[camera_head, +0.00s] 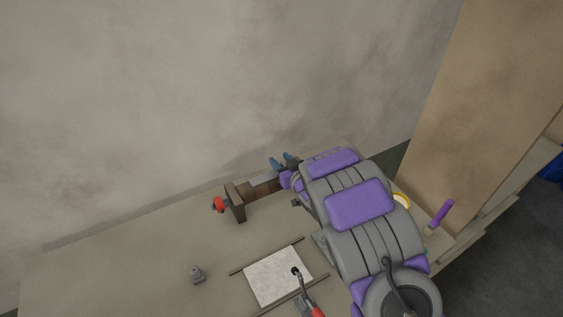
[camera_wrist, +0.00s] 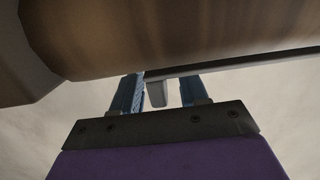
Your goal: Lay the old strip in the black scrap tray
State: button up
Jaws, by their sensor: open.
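In the head view my gripper (camera_head: 285,162) is at the far side of the bench, beside a dark brown wooden fixture (camera_head: 238,203). In the wrist view my gripper (camera_wrist: 159,84) is open, its two blue fingers apart. A narrow grey strip-like piece (camera_wrist: 235,61) runs along the underside of a brown wooden body (camera_wrist: 200,25). A grey tab (camera_wrist: 157,94) hangs between the fingers, apparently clear of the right one; contact with the left is unclear. I cannot tell whether this piece is the old strip. No black scrap tray is identifiable; my arm hides part of the bench.
A red knob (camera_head: 218,204) sticks out from the fixture. A yellow ring (camera_head: 402,200) and purple-handled tool (camera_head: 442,213) lie right. The bench's left is mostly clear.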

jog(key=shift+s+d+b, duration=0.1)
jog(key=shift+s+b, duration=0.05)
jog(key=shift+b, duration=0.15)
jog(key=p+v, duration=1.3)
jog(key=v, duration=0.4)
jog(key=shift+d+f, duration=0.25)
jog(key=shift+f, duration=0.05)
